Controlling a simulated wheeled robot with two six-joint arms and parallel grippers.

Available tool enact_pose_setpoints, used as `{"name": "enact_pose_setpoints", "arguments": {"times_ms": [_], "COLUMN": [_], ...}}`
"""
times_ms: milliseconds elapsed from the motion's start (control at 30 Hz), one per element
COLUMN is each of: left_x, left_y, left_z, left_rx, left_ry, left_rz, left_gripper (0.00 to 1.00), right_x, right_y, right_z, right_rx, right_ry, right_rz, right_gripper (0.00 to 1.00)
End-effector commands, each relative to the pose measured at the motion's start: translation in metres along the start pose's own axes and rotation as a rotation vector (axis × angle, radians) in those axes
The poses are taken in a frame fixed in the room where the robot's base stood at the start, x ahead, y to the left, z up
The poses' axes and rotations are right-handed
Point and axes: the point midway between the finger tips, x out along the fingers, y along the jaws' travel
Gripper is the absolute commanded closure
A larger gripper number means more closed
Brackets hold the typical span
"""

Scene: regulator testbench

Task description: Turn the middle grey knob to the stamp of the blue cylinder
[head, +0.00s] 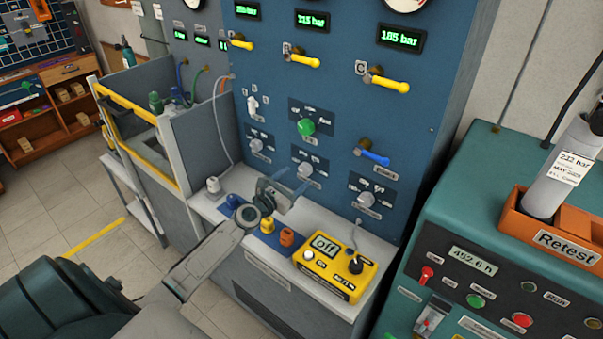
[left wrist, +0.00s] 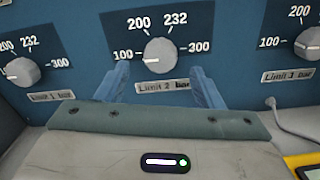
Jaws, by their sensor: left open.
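The middle grey knob (head: 306,169) is on the blue panel, in the middle of a row of three grey knobs. The left wrist view shows it close up (left wrist: 160,55), above the label "Limit 2 bar", with marks 100, 200, 232 and 300. Its pale pointer line seems to face left, near 100. My left gripper (head: 290,181) is open and empty in front of this knob; its fingers (left wrist: 160,78) appear on either side, below it, apparently not touching. A dark blue cylinder top (head: 178,96) shows in the bay at left; no stamp is readable on it. My right gripper is not in view.
Similar knobs (head: 257,145) (head: 366,199) flank the middle one. Below are a bench with coloured caps (head: 287,237) and a yellow meter (head: 336,266) reading "off". A grey cylinder (head: 562,168) stamped 232 bar lies in the orange Retest tray (head: 512,226) at right.

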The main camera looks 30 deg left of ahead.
Motion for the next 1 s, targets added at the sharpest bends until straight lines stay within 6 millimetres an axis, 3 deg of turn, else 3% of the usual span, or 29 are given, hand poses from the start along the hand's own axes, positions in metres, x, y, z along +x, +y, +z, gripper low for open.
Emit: {"name": "enact_pose_setpoints", "arguments": {"times_ms": [100, 300, 667, 900, 1000], "left_x": [0.019, 0.037, 0.041, 0.041, 0.041], "left_y": [0.000, -0.001, -0.001, -0.001, -0.001], "left_z": [0.000, 0.000, 0.000, 0.000, 0.000], "left_rx": [-0.002, -0.002, 0.000, 0.000, 0.001], "left_ry": [-0.001, 0.000, 0.001, 0.001, 0.001], "left_rz": [0.000, -0.001, -0.001, -0.001, -0.001], "left_gripper": [0.39, 0.39, 0.39, 0.84, 0.84], "right_x": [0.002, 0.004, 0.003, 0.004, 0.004], "right_y": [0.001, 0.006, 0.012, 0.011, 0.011], "right_z": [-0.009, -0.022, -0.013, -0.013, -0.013], "right_rx": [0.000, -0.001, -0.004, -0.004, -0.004], "right_ry": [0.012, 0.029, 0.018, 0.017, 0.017], "right_rz": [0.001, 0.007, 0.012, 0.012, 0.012], "right_gripper": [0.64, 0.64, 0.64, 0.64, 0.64]}}
